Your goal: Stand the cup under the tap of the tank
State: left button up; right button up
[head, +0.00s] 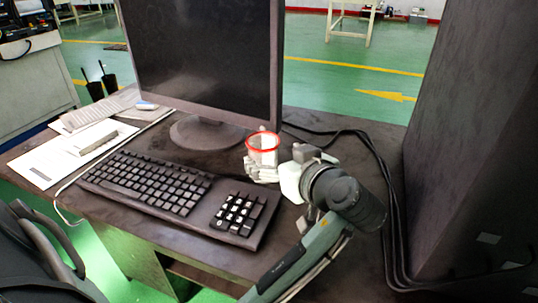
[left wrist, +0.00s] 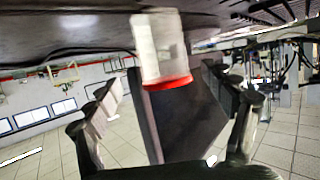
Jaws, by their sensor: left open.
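The cup (head: 263,157), whitish with a red rim, stands upright on the dark desk in front of the monitor; its lower part is hidden by my left gripper in the head view. My left gripper (head: 280,166) is open close to the cup. In the left wrist view, which is upside down, the cup (left wrist: 159,45) shows between and beyond the spread fingers of the left gripper (left wrist: 162,95), red rim downward in the picture. I cannot tell whether a finger touches it. I cannot make out the tank or its tap. My right gripper is out of view.
A monitor (head: 205,60) stands behind the cup, and a black keyboard (head: 155,190) lies left of it. Black cables (head: 385,190) run along the desk beside a tall dark box (head: 475,150) at the right. Papers (head: 65,160) lie at the far left.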

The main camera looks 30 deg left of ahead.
pick_arm(q)
jog(key=shift+w+a+f, duration=0.15)
jog(key=shift+a+f, duration=0.1)
jog(key=shift+a, duration=0.2)
jog(key=shift+w+a+f, duration=0.1)
jog(key=shift+a+f, duration=0.15)
jog(key=shift+a, duration=0.2)
jog(key=x, duration=0.3)
jog(key=shift+a+f+p, duration=0.15)
jog(key=shift+f+p, duration=0.15)
jog(key=shift+f, duration=0.1)
jog(key=shift+w+a+f, duration=0.1)
jog(key=shift+w+a, duration=0.05)
jog(key=shift+a, duration=0.05)
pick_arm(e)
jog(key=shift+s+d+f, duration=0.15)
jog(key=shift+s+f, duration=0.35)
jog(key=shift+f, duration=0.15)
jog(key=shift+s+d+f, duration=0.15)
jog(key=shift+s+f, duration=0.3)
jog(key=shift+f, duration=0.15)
pick_arm(q)
jog(key=shift+c, duration=0.6)
jog(key=c, duration=0.9)
jog(key=shift+c, duration=0.9)
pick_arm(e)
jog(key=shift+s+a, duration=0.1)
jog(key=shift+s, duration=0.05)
